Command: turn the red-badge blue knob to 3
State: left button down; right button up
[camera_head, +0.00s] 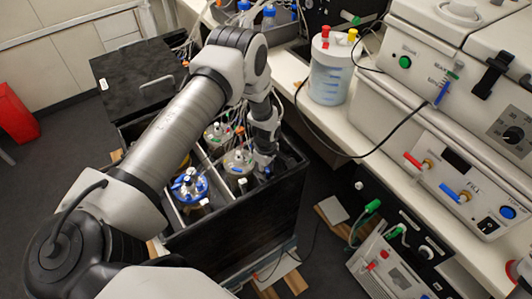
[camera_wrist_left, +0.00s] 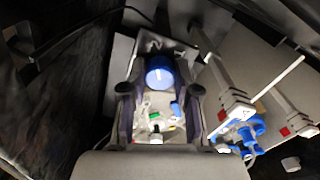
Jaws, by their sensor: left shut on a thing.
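My left gripper (camera_head: 264,164) reaches down into the right end of the black box in the head view. In the left wrist view its two dark fingers (camera_wrist_left: 161,80) stand on either side of a round blue knob (camera_wrist_left: 159,73) and are shut on it. The knob has a small white mark on its face. No red badge or number scale can be made out beside it. In the head view the knob is mostly hidden by the gripper. My right gripper is in neither view.
The black box (camera_head: 240,233) holds several vessels, among them a blue-topped one (camera_head: 189,186) and a white-topped one (camera_head: 238,162), close to my left gripper. A bench with a clear jar (camera_head: 331,72) and cream-coloured devices (camera_head: 452,168) stands to the right. Tubes and cables hang around.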

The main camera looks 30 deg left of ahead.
pick_arm(q)
jog(key=n+p, duration=0.3)
jog(key=n, duration=0.2)
jog(key=shift+s+n, duration=0.1)
jog(key=shift+n, duration=0.2)
jog(key=n+p, duration=0.1)
jog(key=n, duration=0.2)
jog(key=shift+p, duration=0.35)
jog(key=shift+f+n+p, duration=0.1)
jog(key=shift+n+p, duration=0.3)
jog(key=shift+n, duration=1)
jog(key=c, duration=0.9)
grip_release()
jog(key=shift+o, duration=0.2)
